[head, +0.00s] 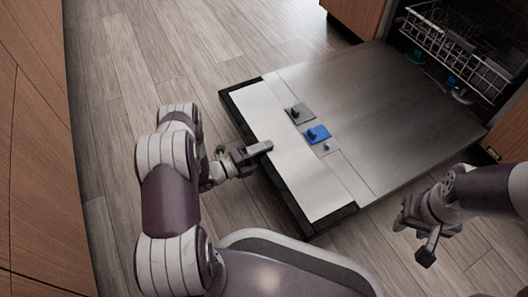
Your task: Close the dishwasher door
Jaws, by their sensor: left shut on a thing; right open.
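The dishwasher door (395,120) is folded down flat, with its silver inner face up and a dark rim at its outer edge. My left gripper (258,151) is shut on the door's outer edge, with one finger lying over the top face. Its other finger is hidden under the door. My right gripper (424,230) is open and empty, apart from the door, near its right side.
A wire dish rack (455,45) sits inside the dishwasher at the upper right. A blue dispenser lid (317,133) is set in the door. Wooden cabinets (30,150) stand on the left. The wood floor (150,60) beyond the door is clear.

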